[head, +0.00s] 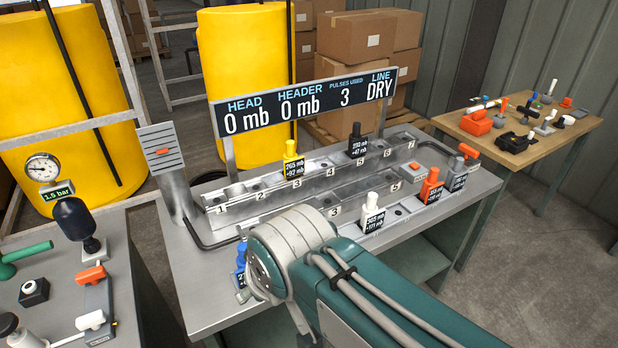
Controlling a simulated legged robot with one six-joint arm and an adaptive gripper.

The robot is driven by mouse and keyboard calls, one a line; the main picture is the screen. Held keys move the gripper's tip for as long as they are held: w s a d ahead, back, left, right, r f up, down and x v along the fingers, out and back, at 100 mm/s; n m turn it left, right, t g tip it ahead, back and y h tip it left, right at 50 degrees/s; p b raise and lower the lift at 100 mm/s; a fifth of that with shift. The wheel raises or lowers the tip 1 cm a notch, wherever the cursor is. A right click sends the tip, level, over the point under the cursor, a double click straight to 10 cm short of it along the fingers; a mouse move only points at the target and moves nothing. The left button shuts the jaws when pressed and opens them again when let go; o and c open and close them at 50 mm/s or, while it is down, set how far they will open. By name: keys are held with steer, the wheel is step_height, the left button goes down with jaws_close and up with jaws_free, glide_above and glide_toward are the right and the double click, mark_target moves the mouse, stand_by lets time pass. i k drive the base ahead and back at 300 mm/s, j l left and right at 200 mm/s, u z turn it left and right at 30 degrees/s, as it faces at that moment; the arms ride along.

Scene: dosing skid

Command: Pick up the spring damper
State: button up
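I cannot tell for sure which part is the spring damper. A black bulb-shaped part (77,220) stands upright on a metal foot on the left bench. A dark rounded part (8,325) is cut off at the lower left edge. Labelled cartridges stand on the middle bench: yellow (292,160), black (356,140), white (372,212), orange (431,186), grey (458,176), and a blue one partly hidden by my arm. My arm reaches across the lower middle of the view. My gripper is not visible.
The metal rail (262,185) has numbered sockets, several empty. The display board (305,102) reads 0 mb, 0 mb, 3 pulses used, DRY. The left bench (45,275) holds orange- and white-levered valves. The wooden table (560,140) at right is cluttered with small parts.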

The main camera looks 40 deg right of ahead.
mark_target(294, 165)
steer(key=k+l+z, duration=0.15)
steer(key=z, duration=0.65)
